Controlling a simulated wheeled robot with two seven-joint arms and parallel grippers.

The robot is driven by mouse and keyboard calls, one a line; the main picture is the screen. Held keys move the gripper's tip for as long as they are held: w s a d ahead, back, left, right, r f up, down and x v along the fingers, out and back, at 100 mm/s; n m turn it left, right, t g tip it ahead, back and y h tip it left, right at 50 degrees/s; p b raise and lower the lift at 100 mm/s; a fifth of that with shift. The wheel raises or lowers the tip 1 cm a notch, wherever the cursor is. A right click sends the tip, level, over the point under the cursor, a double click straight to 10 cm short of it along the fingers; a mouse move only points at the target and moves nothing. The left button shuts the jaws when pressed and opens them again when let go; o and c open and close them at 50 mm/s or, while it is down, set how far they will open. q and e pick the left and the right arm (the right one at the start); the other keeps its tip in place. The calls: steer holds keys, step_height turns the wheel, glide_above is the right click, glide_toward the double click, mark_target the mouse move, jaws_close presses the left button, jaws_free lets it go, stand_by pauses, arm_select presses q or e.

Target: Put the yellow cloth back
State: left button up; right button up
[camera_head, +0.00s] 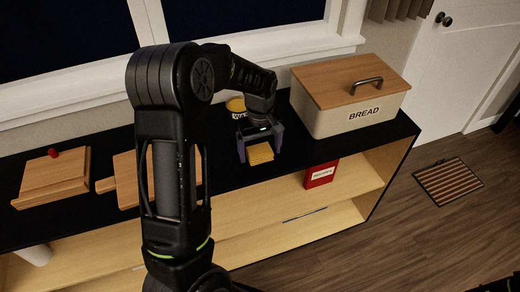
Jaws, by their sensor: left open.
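The yellow cloth (260,154) lies on the black counter top (222,176), near its front edge. My left gripper (260,146) is over the cloth, pointing down, with its fingers apart on either side of it. Whether the fingers touch the cloth I cannot tell. My left arm covers part of the counter. Of my right arm, only a dark piece at the bottom right corner may show; no right gripper is seen.
A cream bread box (347,119) with a wooden lid stands right of the gripper. A yellow round item (236,105) is behind it. Wooden boards (53,179) lie left, one with a red item (53,153). A red box (321,175) is on the shelf below.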

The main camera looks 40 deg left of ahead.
mark_target(260, 150)
arm_select(q)
step_height(260, 150, up, 12)
steer(key=shift+r, duration=0.2)
stand_by(0.4)
stand_by(1.5)
